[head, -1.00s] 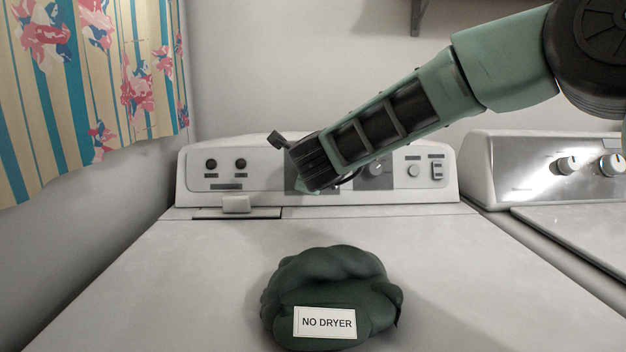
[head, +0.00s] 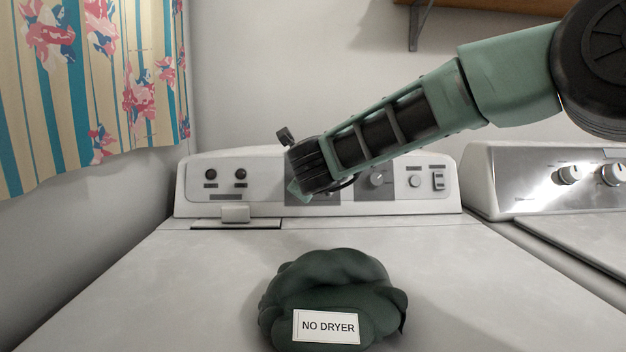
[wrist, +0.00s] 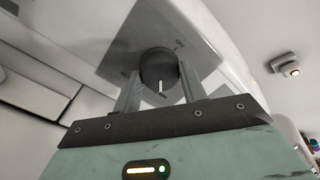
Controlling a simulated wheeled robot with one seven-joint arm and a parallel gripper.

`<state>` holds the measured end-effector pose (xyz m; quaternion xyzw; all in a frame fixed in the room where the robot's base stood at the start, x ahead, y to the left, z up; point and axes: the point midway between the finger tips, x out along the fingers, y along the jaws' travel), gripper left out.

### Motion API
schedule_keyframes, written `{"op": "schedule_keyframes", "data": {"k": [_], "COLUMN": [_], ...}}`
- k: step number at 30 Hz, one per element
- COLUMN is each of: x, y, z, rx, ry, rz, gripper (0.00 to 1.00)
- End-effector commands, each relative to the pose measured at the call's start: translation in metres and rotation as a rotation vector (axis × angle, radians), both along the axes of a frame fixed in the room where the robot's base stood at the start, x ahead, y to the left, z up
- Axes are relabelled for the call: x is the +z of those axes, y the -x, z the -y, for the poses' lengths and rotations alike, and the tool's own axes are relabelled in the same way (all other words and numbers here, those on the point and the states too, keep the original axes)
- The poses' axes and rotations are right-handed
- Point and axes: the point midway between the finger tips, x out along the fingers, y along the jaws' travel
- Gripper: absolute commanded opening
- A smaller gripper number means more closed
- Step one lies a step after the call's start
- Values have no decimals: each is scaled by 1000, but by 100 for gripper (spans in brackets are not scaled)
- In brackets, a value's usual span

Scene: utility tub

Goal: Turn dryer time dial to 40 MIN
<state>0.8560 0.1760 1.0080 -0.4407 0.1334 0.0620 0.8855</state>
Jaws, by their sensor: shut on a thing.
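In the wrist view a dark round dial (wrist: 157,64) with a white pointer mark sits on a grey panel. The pointer faces the bottom of the picture. The two fingers of my gripper (wrist: 160,80) stand on either side of the dial and are shut on it. In the head view my wrist (head: 312,167) is in front of the console (head: 265,165) and hides the fingers and this dial. Part of the grey panel (head: 298,197) shows below the wrist.
A dark green cloth bundle (head: 330,280) with a "NO DRYER" label lies on the white top. The console also has black knobs (head: 211,174), another dial (head: 377,178) and a switch (head: 438,180). A second machine (head: 545,185) stands right; a curtain (head: 90,95) hangs left.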

Motion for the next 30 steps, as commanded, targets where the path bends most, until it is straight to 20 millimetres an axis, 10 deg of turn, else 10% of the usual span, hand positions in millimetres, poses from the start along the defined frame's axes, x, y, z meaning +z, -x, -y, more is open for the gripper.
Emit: {"op": "schedule_keyframes", "data": {"k": [3, 4, 6, 17, 30], "x": [3, 3, 3, 4, 31], "y": [0, 0, 0, 5, 90], "z": [0, 0, 0, 0, -1], "rx": [1, 1, 1, 1, 3], "ry": [0, 0, 0, 1, 1], "rz": [6, 6, 5, 3, 5], "gripper": [19, 50, 63, 63, 63]}}
